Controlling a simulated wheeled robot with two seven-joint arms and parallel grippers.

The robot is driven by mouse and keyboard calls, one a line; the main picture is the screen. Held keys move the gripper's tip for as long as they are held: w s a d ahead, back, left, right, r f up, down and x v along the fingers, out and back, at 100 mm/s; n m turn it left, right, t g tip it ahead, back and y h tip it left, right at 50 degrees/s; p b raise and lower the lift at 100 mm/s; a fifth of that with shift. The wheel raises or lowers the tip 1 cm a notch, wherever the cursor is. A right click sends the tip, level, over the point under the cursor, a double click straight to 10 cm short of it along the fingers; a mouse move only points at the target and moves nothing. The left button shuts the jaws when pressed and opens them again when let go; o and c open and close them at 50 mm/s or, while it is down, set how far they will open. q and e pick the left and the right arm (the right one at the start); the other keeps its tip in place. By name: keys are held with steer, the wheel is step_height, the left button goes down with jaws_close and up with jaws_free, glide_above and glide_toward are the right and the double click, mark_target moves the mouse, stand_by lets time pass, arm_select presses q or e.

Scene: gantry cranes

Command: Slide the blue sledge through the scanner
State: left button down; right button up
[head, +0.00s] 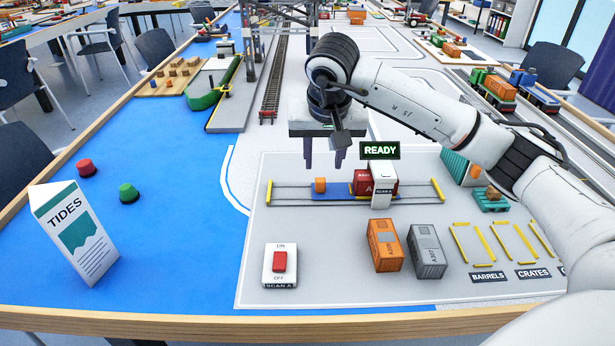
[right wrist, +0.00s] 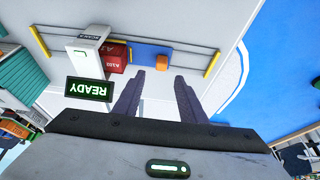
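The blue sledge (head: 335,196) sits on a track between two rails with yellow end stops, left of and up to the white scanner (head: 384,176) labelled SCAN A. The sledge carries a red container (head: 362,180), partly hidden by the scanner, and an orange block (head: 320,185) at its left end. A sign (head: 380,151) reads READY in green. My right gripper (head: 323,168) is open and empty, pointing down above and behind the orange block. In the right wrist view, its fingers (right wrist: 158,76) stand apart on either side of the orange block (right wrist: 162,62), short of it. My left gripper is out of view.
A red rocker switch (head: 280,262) marked ON and OFF stands in front of the track. An orange container (head: 385,245) and a grey container (head: 427,250) stand nearby. Yellow-marked bays (head: 474,243) are at right. A TIDES sign (head: 75,232) stands at left on blue.

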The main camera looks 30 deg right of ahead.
mark_target(321, 180)
steer(key=x, duration=0.8)
steer(key=shift+a, duration=0.15)
steer(key=shift+c, duration=0.5)
jaws_close()
